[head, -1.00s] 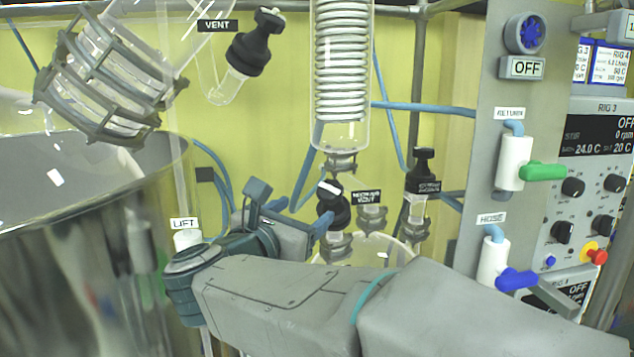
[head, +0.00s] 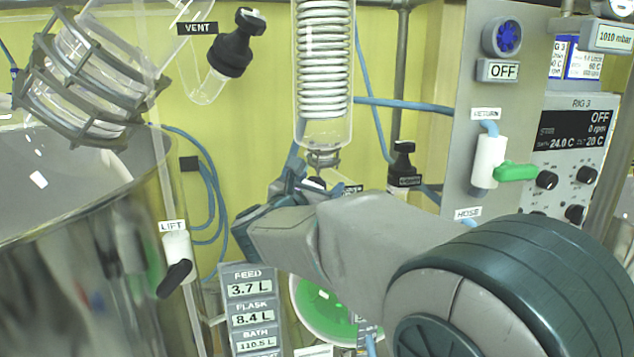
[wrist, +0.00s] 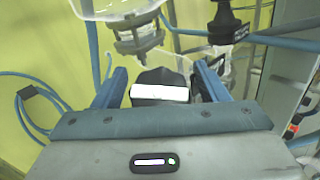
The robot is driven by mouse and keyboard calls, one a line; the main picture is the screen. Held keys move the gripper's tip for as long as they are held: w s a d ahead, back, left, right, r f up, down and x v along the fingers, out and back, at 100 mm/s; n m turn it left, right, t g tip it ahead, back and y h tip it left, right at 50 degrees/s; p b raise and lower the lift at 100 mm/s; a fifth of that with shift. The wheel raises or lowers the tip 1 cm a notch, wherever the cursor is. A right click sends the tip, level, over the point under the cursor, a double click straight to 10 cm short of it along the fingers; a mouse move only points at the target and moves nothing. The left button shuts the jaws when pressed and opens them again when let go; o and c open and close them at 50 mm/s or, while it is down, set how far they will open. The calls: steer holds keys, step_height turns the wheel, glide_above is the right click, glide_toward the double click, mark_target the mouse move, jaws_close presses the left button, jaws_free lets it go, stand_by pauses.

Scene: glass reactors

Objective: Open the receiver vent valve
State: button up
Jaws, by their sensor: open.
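In the wrist view a black valve knob (wrist: 160,82) with a white band on its face sits between the two blue fingers of my gripper (wrist: 160,74). The fingers are open, with a visible gap on each side of the knob. In the head view my gripper (head: 303,178) is below the glass coil condenser, and my arm hides most of this knob. A dark label (head: 353,189) shows partly beside it, too covered to read. I cannot read a name on the knob itself.
A second black-capped valve (head: 403,163) stands to the right; it also shows in the wrist view (wrist: 224,24). The coil condenser (head: 324,75) hangs close above my gripper. A valve labelled VENT (head: 236,42) is upper left. Blue hoses (head: 400,103) run behind.

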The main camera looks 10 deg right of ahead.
steer(key=c, duration=1)
steer(key=shift+f+n+b, duration=0.15)
steer(key=shift+n+b, duration=0.25)
steer(key=shift+b, duration=0.35)
